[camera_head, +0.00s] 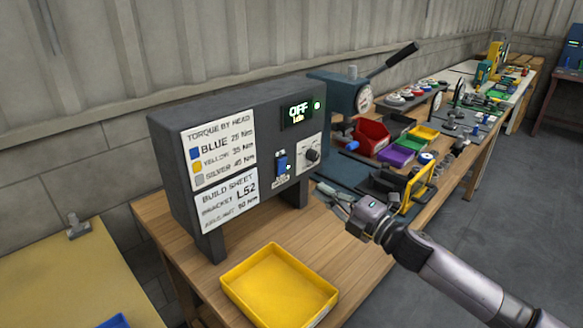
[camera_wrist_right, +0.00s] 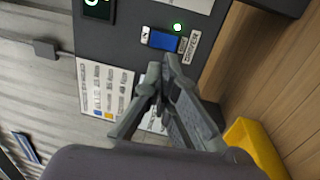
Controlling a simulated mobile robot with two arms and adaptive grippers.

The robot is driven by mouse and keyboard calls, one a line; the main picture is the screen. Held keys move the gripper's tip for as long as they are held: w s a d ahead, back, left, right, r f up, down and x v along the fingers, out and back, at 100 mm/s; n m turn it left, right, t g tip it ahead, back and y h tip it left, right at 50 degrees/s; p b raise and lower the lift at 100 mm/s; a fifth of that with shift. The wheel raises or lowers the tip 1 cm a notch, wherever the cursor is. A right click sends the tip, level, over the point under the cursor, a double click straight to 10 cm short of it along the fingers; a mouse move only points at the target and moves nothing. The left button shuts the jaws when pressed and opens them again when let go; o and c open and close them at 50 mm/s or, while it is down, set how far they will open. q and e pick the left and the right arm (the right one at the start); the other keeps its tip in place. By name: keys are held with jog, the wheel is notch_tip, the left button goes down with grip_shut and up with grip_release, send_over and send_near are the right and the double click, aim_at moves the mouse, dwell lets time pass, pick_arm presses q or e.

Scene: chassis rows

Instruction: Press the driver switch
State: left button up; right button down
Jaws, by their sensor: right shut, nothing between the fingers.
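The driver switch (camera_head: 282,162) is a blue rocker on the front of a dark grey control box (camera_head: 225,112). In the right wrist view the blue switch (camera_wrist_right: 165,40) lies just beyond my fingertips, beside a label reading DRIVER. The box's display (camera_head: 297,112) reads OFF and Idle. My right gripper (camera_head: 335,193) is shut and empty in front of the box, to the right of and lower than the switch in the head view. In the wrist view its fingertips (camera_wrist_right: 162,66) look apart from the switch. My left gripper is not in view.
White sheets (camera_head: 222,160) cover the box's left side. A yellow tray (camera_head: 278,287) stands on the wooden bench below. A grey-blue lever press (camera_head: 345,92) and coloured bins (camera_head: 375,135) stand behind to the right.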

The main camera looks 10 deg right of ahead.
aim_at(284, 161)
jog(key=p+x, duration=0.1)
jog(key=x, duration=0.9)
jog(key=shift+r+p, duration=0.15)
jog(key=shift+p, duration=0.25)
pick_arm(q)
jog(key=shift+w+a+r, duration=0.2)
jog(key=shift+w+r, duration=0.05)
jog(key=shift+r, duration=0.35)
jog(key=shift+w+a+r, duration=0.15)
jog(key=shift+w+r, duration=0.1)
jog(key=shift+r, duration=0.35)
pick_arm(e)
jog(key=shift+w+a, duration=0.25)
jog(key=shift+w, duration=0.3)
jog(key=shift+w+a+r+p, duration=0.15)
jog(key=shift+w+r+p, duration=0.1)
jog(key=shift+r+p, duration=0.25)
jog(key=shift+s+r, duration=0.1)
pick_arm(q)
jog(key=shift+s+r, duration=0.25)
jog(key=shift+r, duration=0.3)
